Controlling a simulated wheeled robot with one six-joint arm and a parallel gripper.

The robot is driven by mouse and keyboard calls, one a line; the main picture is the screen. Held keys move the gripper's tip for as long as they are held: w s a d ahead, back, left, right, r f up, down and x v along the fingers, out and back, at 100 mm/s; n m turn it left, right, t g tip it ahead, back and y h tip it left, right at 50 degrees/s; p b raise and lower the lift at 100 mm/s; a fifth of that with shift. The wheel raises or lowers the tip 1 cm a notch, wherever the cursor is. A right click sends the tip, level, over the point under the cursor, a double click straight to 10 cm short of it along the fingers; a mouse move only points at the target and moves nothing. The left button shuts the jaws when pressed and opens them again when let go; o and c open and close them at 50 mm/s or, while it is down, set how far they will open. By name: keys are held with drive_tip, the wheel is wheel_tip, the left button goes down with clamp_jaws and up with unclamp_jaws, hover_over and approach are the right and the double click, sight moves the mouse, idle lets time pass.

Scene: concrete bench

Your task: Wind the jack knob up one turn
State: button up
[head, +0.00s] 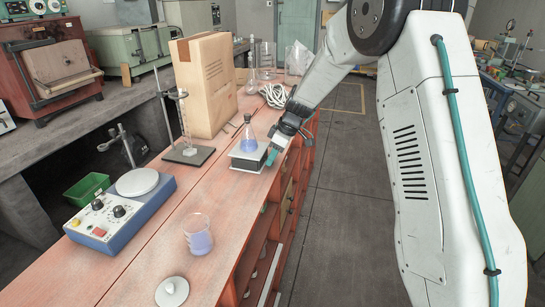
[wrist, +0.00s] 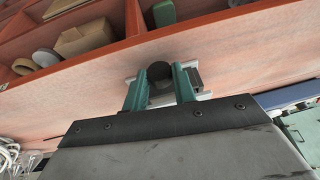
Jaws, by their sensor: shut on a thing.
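The lab jack (head: 246,160) stands on the reddish bench near its right edge, with a white top and dark sides. A conical flask (head: 248,142) with blue-violet liquid stands upright on it. My gripper (head: 272,157) reaches in at the jack's right side. In the wrist view my gripper (wrist: 160,82) has its two teal fingers shut on the round black jack knob (wrist: 159,71), one on each side. Pale parts of the jack show behind the fingers. The knob is hidden in the head view.
A beaker (head: 199,238) of violet liquid, a white lid (head: 172,291) and a blue hotplate (head: 121,210) are nearer on the bench. A burette stand (head: 188,154) and a cardboard box (head: 205,85) stand left of and behind the jack. Open shelves lie below the bench edge.

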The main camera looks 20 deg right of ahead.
drive_tip(key=shift+w+d+g+y, duration=0.1)
drive_tip(key=shift+w+g+y, duration=0.1)
drive_tip(key=shift+g+y, duration=0.75)
drive_tip(key=o, duration=1)
drive_tip(key=v, duration=0.7)
drive_tip(key=shift+r, duration=0.4)
drive_tip(key=shift+w+d, duration=0.1)
